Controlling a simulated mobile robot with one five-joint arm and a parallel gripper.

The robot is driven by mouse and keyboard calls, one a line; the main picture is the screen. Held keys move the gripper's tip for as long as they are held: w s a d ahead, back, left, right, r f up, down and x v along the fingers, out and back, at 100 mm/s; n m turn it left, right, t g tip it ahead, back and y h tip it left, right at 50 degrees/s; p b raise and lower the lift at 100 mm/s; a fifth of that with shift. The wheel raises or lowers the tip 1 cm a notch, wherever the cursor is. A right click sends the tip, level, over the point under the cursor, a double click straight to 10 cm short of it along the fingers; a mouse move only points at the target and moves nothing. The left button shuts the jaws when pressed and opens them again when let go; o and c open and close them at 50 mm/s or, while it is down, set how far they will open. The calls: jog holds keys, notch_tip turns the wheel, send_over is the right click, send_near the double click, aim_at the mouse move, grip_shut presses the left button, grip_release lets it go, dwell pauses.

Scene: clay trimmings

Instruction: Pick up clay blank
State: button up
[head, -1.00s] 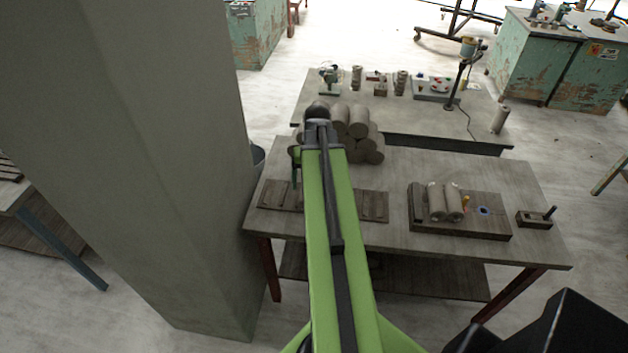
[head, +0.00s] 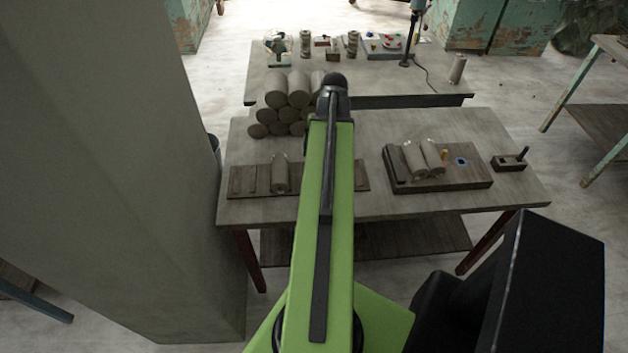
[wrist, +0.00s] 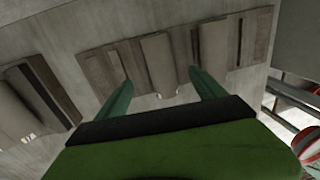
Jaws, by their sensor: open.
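A grey clay blank (head: 280,175) stands out on the slotted wooden board (head: 242,182) at the front left of the near table. In the wrist view the same blank (wrist: 158,60) lies on the board (wrist: 100,68), beyond and between my gripper's (wrist: 160,80) two green fingers. The fingers are open and apart, with nothing held. In the head view my arm hides the gripper and part of the board. More clay blanks (head: 288,92) are stacked in a pile behind the board. Two pale blanks (head: 422,157) lie on a wooden fixture (head: 460,180) at the right.
A small dark block with a handle (head: 510,162) is at the table's right. A second table (head: 385,78) behind holds small tools and a lamp stand. A large grey pillar (head: 110,150) stands close at the left. The tabletop between board and fixture is mostly clear.

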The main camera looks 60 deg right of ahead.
jog(key=f+b, duration=0.2)
jog(key=f, duration=0.1)
jog(key=f+b, duration=0.1)
jog(key=f, duration=0.1)
jog(key=shift+w+a+f, duration=0.1)
jog(key=shift+w+a, duration=0.1)
jog(key=shift+w, duration=0.05)
jog(key=f+b, duration=0.1)
jog(key=b, duration=0.1)
jog(key=f+b, duration=0.2)
jog(key=w+f+b, duration=0.1)
jog(key=f, duration=0.1)
jog(key=shift+d+f+b, duration=0.1)
jog(key=shift+f+b, duration=0.05)
jog(key=shift+b, duration=0.25)
jog(key=shift+r, duration=0.2)
grip_shut()
